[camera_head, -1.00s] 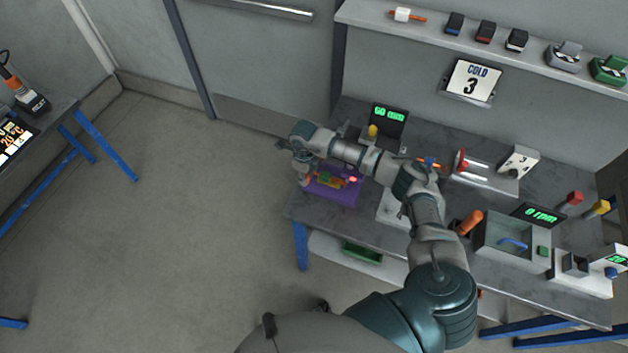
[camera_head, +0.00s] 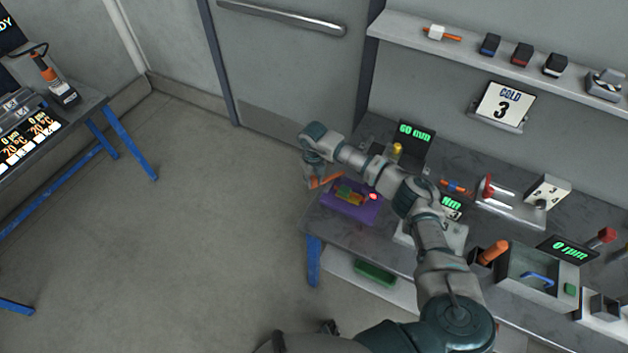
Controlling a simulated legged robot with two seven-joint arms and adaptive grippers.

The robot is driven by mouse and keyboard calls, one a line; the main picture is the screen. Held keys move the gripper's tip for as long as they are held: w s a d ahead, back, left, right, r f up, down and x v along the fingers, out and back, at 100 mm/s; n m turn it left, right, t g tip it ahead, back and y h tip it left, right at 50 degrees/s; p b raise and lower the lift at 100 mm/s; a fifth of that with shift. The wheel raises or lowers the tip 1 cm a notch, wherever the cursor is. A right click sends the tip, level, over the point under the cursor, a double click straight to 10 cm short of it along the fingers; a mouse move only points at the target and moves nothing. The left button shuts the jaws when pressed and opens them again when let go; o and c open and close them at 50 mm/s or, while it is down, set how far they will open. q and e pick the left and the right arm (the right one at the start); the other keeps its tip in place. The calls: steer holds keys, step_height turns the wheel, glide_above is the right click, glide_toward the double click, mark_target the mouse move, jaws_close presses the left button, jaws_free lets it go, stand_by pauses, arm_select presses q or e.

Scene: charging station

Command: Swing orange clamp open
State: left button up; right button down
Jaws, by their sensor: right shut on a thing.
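The purple fixture (camera_head: 366,214) sits at the left end of the grey workbench, with green and yellow-orange parts and a red-pink knob (camera_head: 373,197) on top. The orange clamp (camera_head: 327,181) shows as a short bar at the fixture's upper left edge. My right gripper (camera_head: 316,183) points down there and is shut on the clamp. Its fingertips are small and partly hidden by the wrist, so the exact grip is unclear. My left gripper is out of view.
My right forearm passes over the bench (camera_head: 470,230). A display (camera_head: 415,134) reading 60 mm stands behind the fixture. Open floor (camera_head: 220,230) is on the left.

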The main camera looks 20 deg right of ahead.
steer(key=c, duration=0.9)
jaws_free()
steer(key=shift+o, duration=0.2)
step_height(320, 180, up, 12)
steer(key=shift+d+f, duration=0.1)
